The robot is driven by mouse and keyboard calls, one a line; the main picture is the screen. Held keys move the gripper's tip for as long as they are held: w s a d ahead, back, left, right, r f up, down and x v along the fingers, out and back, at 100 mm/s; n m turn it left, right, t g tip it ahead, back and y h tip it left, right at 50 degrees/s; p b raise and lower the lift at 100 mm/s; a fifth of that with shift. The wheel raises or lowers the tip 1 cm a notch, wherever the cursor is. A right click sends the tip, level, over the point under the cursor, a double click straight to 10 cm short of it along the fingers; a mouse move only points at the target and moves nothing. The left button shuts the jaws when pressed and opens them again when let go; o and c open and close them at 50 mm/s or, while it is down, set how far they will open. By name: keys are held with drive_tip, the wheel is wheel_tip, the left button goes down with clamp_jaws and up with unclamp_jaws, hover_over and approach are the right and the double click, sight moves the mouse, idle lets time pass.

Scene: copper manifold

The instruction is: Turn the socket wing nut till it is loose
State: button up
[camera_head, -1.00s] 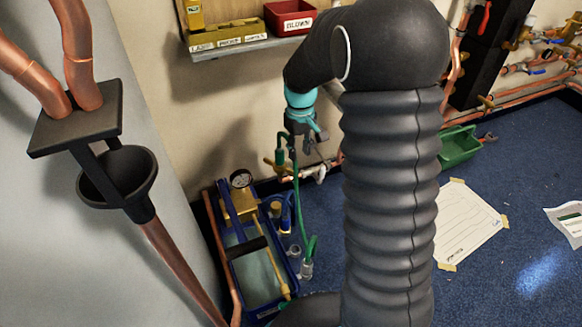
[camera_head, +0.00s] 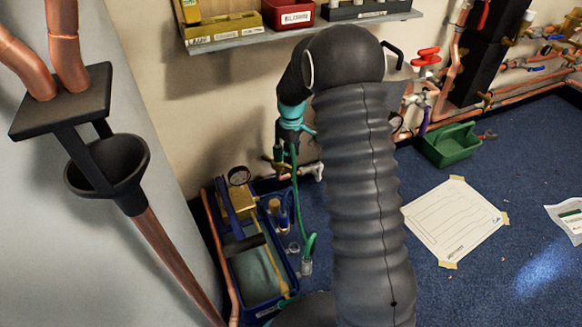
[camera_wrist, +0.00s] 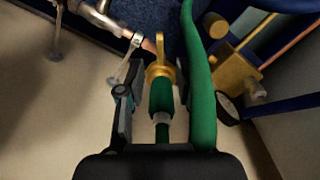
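In the wrist view a brass winged piece (camera_wrist: 160,72), apparently the socket wing nut, sits at the top of a green hose end (camera_wrist: 161,97). My gripper (camera_wrist: 154,84) is around this area. Its left finger stands to the left of the hose end with a visible gap. Its right finger is mostly hidden by a thick green hose (camera_wrist: 203,90). No grip on the nut shows. In the head view my gripper (camera_head: 287,137) is just above brass fittings (camera_head: 279,166) low on the wall, and the nut is too small to make out.
A blue pump tub (camera_head: 263,308) with a gauge (camera_head: 239,176) stands below on the left. A silver lever (camera_wrist: 130,58) is close to the left finger. A copper pipe with a black funnel (camera_head: 108,163) is at the left.

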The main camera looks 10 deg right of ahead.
sight(292, 168)
wheel_tip(292, 168, down, 6)
idle(0.4)
clamp_jaws()
